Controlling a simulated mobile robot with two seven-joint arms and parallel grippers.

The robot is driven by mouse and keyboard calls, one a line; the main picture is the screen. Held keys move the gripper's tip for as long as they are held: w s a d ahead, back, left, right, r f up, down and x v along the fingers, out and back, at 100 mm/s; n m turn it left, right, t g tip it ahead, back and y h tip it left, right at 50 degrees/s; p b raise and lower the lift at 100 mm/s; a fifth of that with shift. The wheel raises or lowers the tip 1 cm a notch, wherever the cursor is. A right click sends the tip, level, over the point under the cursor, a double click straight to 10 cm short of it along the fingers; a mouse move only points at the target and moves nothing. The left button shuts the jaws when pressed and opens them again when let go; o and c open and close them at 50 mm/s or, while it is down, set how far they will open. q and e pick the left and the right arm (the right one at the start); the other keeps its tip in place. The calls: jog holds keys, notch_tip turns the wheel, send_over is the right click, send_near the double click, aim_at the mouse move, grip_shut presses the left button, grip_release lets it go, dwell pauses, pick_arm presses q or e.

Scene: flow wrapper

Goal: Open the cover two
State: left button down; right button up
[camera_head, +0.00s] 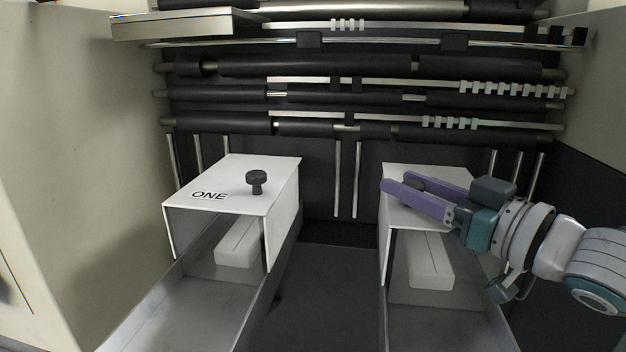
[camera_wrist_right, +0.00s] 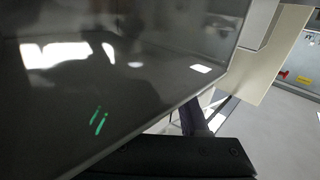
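Two white box-like covers stand side by side in the head view. The left cover (camera_head: 236,199) is marked ONE and has a black knob (camera_head: 257,178) on top. The right cover (camera_head: 455,172) is partly hidden by my right gripper (camera_head: 394,182), so its label does not show. The two purple fingers reach over its top from the right, a small gap apart. A dark piece shows between them near the tips. I cannot tell whether it is the knob or whether the fingers grip it. My left gripper is not in view.
A white block (camera_head: 239,243) lies under the left cover and another white block (camera_head: 430,262) under the right. Dark rollers and metal bars (camera_head: 340,65) cross the back. A beige wall (camera_head: 95,150) closes the left side. The wrist view shows mainly a dark reflective panel (camera_wrist_right: 130,60).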

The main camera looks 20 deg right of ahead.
grip_shut()
dwell(1.0)
